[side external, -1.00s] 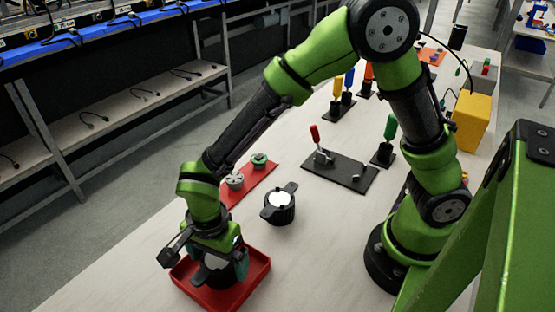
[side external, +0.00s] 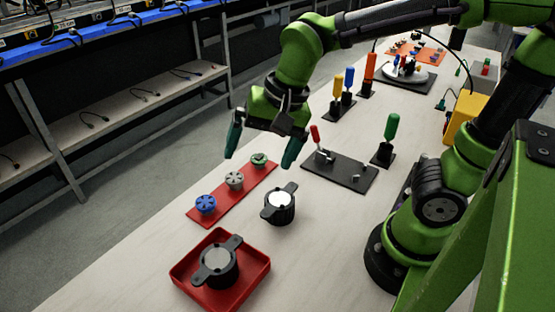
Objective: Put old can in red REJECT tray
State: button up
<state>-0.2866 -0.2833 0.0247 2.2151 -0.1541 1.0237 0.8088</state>
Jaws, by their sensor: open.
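A black can with a pale round top and two side lugs (side external: 217,268) stands in the red tray (side external: 254,287) at the bottom left. A second black can of like shape (side external: 280,205) stands on the table, up and to the right of the tray. My gripper (side external: 258,155) is open and empty, with its teal fingertips apart. It hangs above the far side of the table, clear of both cans. I cannot read any REJECT marking on the tray.
A red strip (side external: 217,203) holds blue, grey and green knobs behind the cans. A black plate with a red-handled clamp (side external: 340,172) lies to the right. Upright green (side external: 389,128), yellow, blue and orange handles stand on black bases farther back.

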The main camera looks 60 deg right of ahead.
jog(key=s+d+r+n+t, duration=0.2)
jog(key=s+d+n, duration=0.3)
jog(key=d, duration=0.3)
jog(key=shift+r+n+t, duration=0.2)
jog(key=shift+n+t, duration=0.1)
jog(key=shift+t, duration=0.6)
